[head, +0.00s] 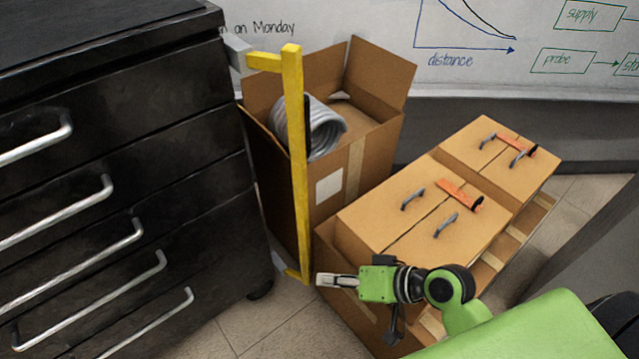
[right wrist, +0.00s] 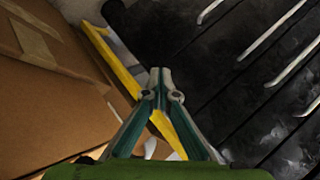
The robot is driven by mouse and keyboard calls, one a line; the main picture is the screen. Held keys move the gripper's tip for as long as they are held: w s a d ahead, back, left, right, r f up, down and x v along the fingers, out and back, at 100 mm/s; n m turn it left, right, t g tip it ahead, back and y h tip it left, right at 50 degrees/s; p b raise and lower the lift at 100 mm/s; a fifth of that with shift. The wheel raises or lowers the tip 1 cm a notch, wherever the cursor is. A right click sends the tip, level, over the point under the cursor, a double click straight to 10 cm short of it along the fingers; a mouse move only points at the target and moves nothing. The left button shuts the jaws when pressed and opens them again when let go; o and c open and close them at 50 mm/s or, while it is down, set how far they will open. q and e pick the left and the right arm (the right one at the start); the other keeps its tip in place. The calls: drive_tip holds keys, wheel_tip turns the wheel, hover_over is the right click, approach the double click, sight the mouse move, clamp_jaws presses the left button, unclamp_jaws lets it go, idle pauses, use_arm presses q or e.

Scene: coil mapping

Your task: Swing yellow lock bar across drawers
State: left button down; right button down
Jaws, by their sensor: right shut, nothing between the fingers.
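The yellow lock bar (head: 298,165) stands upright beside the right front edge of the black drawer cabinet (head: 185,140), with short arms at top and bottom reaching back toward the cabinet. It is swung out, clear of the drawer fronts. My right gripper (head: 321,280) is shut and empty, just right of the bar's lower end. In the right wrist view the bar (right wrist: 120,68) runs diagonally behind the shut fingers (right wrist: 160,76), with the drawer handles to the right. I cannot tell whether the fingers touch the bar. My left gripper is not in view.
An open cardboard box (head: 375,150) holding a grey coil stands behind the bar. Closed boxes with handles and orange latches (head: 410,215) stand on a wooden pallet at right, close to my right arm. Bare tiled floor (head: 270,325) lies in front of the cabinet.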

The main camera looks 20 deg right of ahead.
drive_tip(key=w+d+r+m+t+y, duration=0.1)
drive_tip(key=w+d+r+m+t, duration=0.7)
drive_tip(key=w+d+r+m, duration=0.2)
wheel_tip(320, 180, up, 3)
drive_tip(key=shift+w+d+f, duration=0.15)
drive_tip(key=shift+w+d, duration=0.25)
drive_tip(key=shift+d, duration=0.2)
drive_tip(key=w+a+p, duration=0.1)
drive_tip(key=w+a, duration=0.4)
drive_tip(key=a, duration=0.2)
drive_tip(key=shift+w+a, duration=0.25)
drive_tip(key=shift+a, duration=0.15)
